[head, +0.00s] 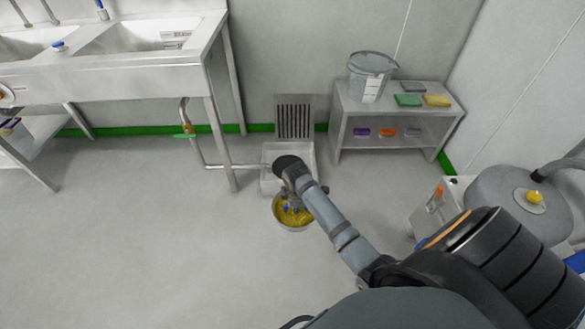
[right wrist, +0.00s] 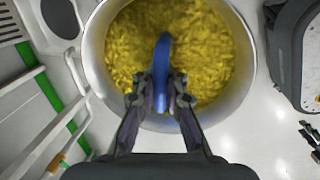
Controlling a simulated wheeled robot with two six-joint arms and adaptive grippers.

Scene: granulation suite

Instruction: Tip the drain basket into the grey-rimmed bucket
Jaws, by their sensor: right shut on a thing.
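The drain basket (head: 296,227) is a round pale metal vessel filled with yellow pieces, in front of the floor drain. It also fills the upper middle of the right wrist view (right wrist: 248,62). My right gripper (head: 291,204) is shut on the basket's blue handle (right wrist: 162,60). The basket looks roughly level; I cannot tell whether it touches the floor. The grey-rimmed bucket (head: 370,77) stands upright on the steel shelf unit at the back, with a white label on its side. Its inside is hardly visible. My left gripper is not in view.
The shelf unit (head: 345,108) also holds several coloured blocks. A steel sink (head: 110,75) stands at left, its pipe running to the basin. A grey machine (head: 515,200) is at right. The left floor is clear.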

